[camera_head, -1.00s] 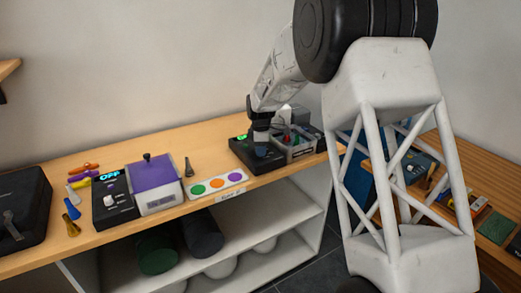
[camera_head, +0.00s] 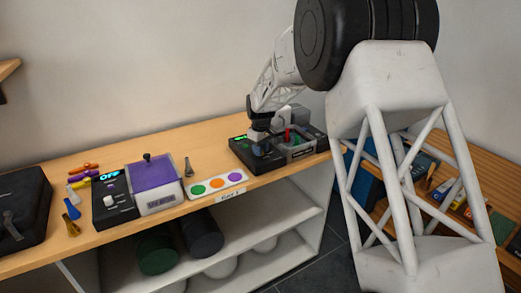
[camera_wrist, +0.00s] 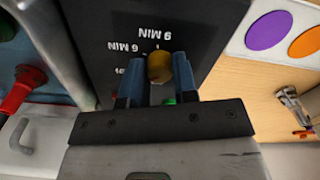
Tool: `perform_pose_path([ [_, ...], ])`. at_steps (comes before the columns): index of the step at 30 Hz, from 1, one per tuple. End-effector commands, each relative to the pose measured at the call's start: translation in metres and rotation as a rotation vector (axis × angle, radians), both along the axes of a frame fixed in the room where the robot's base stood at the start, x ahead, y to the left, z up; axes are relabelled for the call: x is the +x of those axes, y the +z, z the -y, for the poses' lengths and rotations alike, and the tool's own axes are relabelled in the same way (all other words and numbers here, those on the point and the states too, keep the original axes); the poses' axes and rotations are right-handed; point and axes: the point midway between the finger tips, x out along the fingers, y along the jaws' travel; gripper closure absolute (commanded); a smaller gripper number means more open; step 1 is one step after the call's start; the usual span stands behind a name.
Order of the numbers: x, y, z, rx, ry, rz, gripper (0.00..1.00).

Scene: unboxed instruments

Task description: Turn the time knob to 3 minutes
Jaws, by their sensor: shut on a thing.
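The time knob (camera_wrist: 159,66) shows as a rounded yellow-brown tip in the wrist view. It lies between the two blue fingers of my gripper (camera_wrist: 157,76), which is shut on it. The knob stands on a dark instrument panel (camera_wrist: 120,20) with white minute labels, upside down in this view; some are partly covered. The knob's pointer and setting cannot be made out. In the head view my gripper (camera_head: 257,139) is down on the black instrument (camera_head: 240,154), which has a small green lit display, and hides the knob.
Right beside the panel is a grey unit with a red-handled part (camera_wrist: 22,88). A card with coloured dots (camera_head: 216,185), a purple-topped device (camera_head: 153,184) and a black case (camera_head: 22,208) stand to the left on the wooden bench (camera_head: 100,228).

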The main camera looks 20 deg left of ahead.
Motion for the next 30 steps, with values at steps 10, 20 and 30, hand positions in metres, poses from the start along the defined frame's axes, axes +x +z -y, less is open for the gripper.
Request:
perform_pose_path([
  [10,0.0001,0.0007,0.0005,0.0,-0.105,0.0,0.97],
  [20,0.0,0.0006,0.0006,0.0,-0.111,0.0,0.97],
  [30,0.0,0.0003,0.0003,0.0,-0.11,0.0,0.48],
])
